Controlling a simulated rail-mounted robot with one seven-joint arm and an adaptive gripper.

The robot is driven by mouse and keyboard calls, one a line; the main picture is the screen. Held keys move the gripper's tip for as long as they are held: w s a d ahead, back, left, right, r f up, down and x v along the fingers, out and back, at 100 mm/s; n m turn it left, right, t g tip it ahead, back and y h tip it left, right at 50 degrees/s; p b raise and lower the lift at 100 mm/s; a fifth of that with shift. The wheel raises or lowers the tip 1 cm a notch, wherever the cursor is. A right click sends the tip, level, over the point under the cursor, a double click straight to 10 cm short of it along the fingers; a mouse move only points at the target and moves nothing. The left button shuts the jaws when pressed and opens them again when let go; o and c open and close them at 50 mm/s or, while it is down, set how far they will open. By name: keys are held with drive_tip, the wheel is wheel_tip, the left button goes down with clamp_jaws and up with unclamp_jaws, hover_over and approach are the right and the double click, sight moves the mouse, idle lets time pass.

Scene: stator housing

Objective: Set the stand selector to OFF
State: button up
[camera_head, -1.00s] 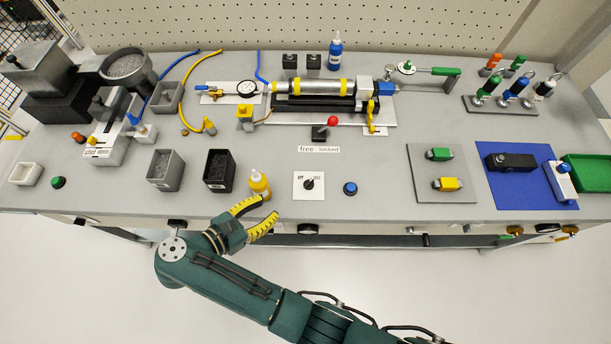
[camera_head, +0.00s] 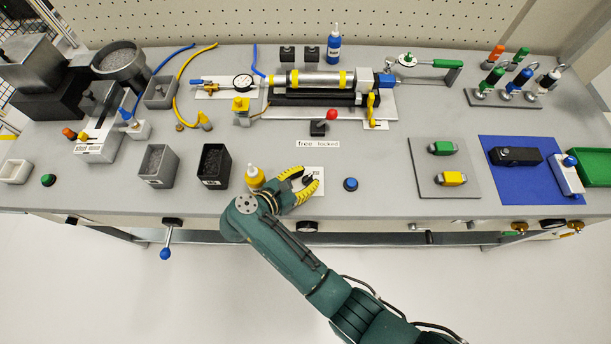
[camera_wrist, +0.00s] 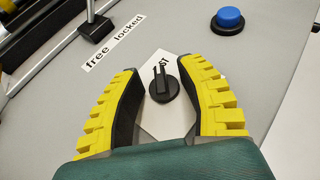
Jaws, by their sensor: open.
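The stand selector is a black rotary knob (camera_wrist: 163,83) on a white label plate (camera_wrist: 205,70). In the wrist view its pointer ridge runs upward in the picture, near the part of the lettering that shows. The rest of the lettering is hidden. My gripper (camera_wrist: 166,80) has yellow ribbed fingers, spread open on either side of the knob with gaps to both. In the head view my gripper (camera_head: 311,178) reaches over the plate (camera_head: 318,187) from the left, covering part of it and the knob (camera_head: 307,180).
Behind are a "free locked" label (camera_head: 318,143) and a red-knobbed lever (camera_head: 331,115). The bench is clear between the blue button and the grey plate (camera_head: 473,185).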

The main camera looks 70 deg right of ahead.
drive_tip(key=shift+o, duration=0.2)
clamp_jaws()
drive_tip(key=shift+a+n+t+p, duration=0.1)
drive_tip(key=shift+n+t+p, duration=0.5)
drive_tip(key=shift+p, duration=0.1)
